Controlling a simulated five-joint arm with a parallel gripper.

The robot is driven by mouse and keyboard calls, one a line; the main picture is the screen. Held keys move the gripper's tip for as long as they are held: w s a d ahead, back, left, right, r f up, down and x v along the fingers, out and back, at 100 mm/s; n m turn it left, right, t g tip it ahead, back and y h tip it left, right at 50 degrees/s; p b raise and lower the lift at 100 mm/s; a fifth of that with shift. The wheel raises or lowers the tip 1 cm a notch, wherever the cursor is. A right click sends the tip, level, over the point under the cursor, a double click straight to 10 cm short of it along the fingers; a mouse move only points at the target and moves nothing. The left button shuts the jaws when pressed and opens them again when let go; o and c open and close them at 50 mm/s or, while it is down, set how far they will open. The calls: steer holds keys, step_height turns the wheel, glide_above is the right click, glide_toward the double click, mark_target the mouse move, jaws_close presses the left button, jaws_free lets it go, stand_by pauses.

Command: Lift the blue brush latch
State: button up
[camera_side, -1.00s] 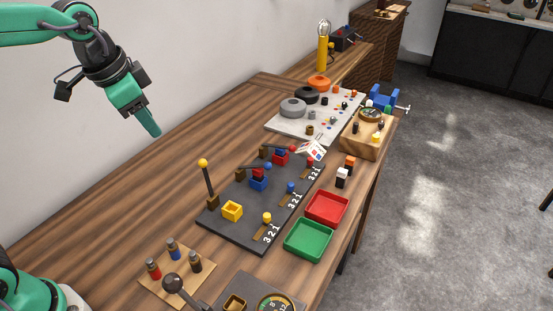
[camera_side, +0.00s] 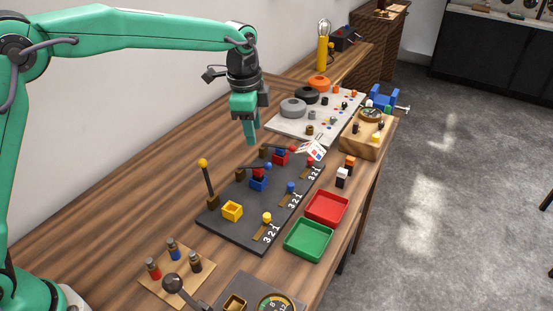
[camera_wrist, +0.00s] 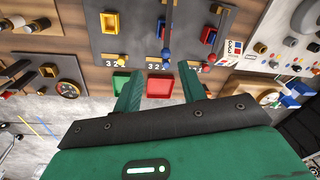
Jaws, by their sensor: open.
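The blue brush latch looks to be the dark lever with a blue ball end (camera_side: 268,166) on the dark board. It lies low over a blue holder (camera_side: 258,184) with a red block in it. Its blue ball (camera_wrist: 166,53) also shows in the wrist view, near the blue holder (camera_wrist: 160,30). My gripper (camera_side: 251,140) points down in the air above and slightly behind the blue latch in the side view. In the wrist view my gripper (camera_wrist: 160,72) is open and empty, with the blue ball beyond the gap between its fingers.
A yellow-ball lever (camera_side: 203,164) stands upright at left. A red-ball lever (camera_side: 292,149) lies low on the other side. Red (camera_side: 327,207) and green (camera_side: 308,239) trays sit in front. A small patterned cube (camera_side: 312,149) is at the board's far end.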

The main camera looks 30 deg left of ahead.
mark_target(267, 163)
steer(key=shift+m, duration=0.6)
steer(key=w+d+f, duration=0.2)
steer(key=f, duration=0.1)
steer(key=shift+d, duration=0.1)
steer(key=shift+f, duration=0.1)
steer(key=shift+w+f, duration=0.15)
steer(key=shift+f, duration=1.75)
steer(key=shift+w+f, duration=0.15)
steer(key=shift+f, duration=1.7)
jaws_close()
